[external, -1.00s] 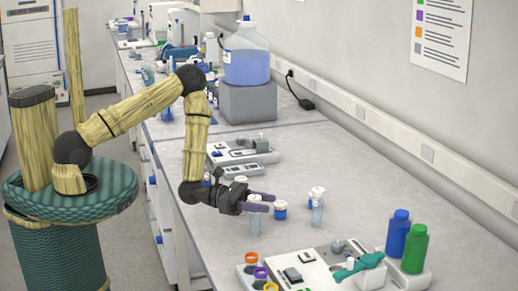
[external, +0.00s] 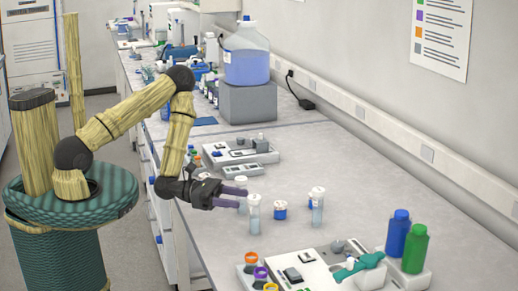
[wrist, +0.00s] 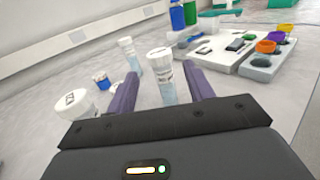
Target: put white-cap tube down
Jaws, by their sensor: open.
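A clear white-cap tube (external: 254,214) with pale blue liquid stands upright on the bench, just beyond my fingertips. In the wrist view this white-cap tube (wrist: 167,92) shows in line with the gap between the fingers. My gripper (external: 244,199) is open and empty, low over the bench with its purple fingers pointing right. A second white-cap tube (external: 317,210) stands farther right, and it also shows in the wrist view (wrist: 132,58). Another white cap (wrist: 72,102) shows close to the left finger; in the external view my gripper partly hides it.
A small blue vial with a white cap (external: 280,211) stands between the tubes. A white device (external: 305,270) with coloured rings is in front, beside blue (external: 397,232) and green (external: 414,250) bottles. Another device (external: 240,151) lies behind my gripper.

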